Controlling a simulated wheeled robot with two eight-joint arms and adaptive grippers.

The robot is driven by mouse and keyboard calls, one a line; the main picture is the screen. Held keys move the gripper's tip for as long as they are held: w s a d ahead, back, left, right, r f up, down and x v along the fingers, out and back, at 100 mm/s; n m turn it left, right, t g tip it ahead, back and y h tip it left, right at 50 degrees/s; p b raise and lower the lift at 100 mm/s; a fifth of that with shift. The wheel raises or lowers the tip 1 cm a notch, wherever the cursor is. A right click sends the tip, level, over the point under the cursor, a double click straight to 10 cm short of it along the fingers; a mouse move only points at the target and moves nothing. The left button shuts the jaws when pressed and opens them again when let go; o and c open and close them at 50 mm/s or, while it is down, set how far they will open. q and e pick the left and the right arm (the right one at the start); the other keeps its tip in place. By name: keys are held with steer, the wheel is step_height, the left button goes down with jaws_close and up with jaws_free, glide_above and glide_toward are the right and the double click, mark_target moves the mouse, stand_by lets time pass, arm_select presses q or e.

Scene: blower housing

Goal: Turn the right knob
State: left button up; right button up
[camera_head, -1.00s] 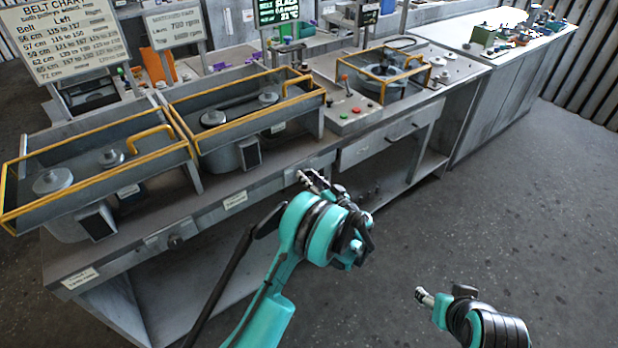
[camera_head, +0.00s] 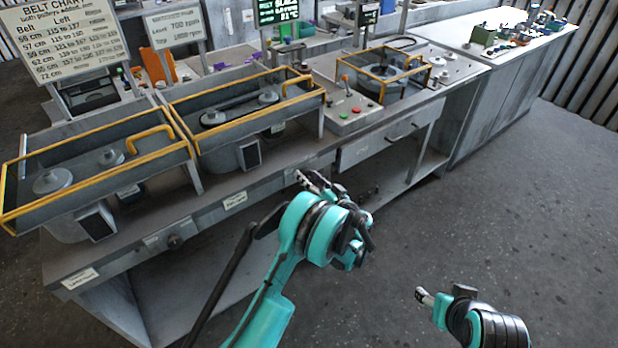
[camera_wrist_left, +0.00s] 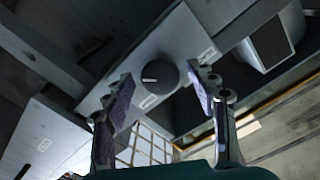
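A dark round knob (camera_wrist_left: 160,76) with a white pointer mark sits on a grey panel in the left wrist view. My left gripper (camera_wrist_left: 165,90) is open, with its two fingers apart on either side of the knob in that picture; I cannot tell if they touch it. In the head view my left gripper (camera_head: 318,182) is at the bench front, and it and the wrist hide the knob there. Another dark knob (camera_head: 175,241) is on the bench front further left. My right gripper (camera_head: 425,297) is low at the right, away from the bench; its fingers are unclear.
Two yellow-railed housings with pulleys (camera_head: 95,165) (camera_head: 240,108) stand on the bench. A panel with red and green buttons (camera_head: 352,112) and a smaller railed unit (camera_head: 390,72) are to the right. Signs stand behind. The floor (camera_head: 480,200) at right is clear.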

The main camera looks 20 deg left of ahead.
arm_select(q)
steer(key=v, duration=1.2)
steer(key=s+a+r+m+g+h, duration=0.35)
steer(key=s+a+r+h, duration=0.35)
steer(key=a, duration=0.3)
steer(key=s+d+r+h, duration=0.1)
steer(key=s+h, duration=0.2)
steer(key=s, duration=0.8)
steer(key=s+d+r+h, duration=0.1)
steer(key=s+h, duration=0.3)
steer(key=s, duration=0.7)
steer(key=shift+s+d+m, duration=0.25)
steer(key=shift+d+m, duration=0.1)
steer(key=shift+d, duration=0.15)
steer(key=shift+r+g, duration=0.15)
steer(key=shift+g, duration=0.1)
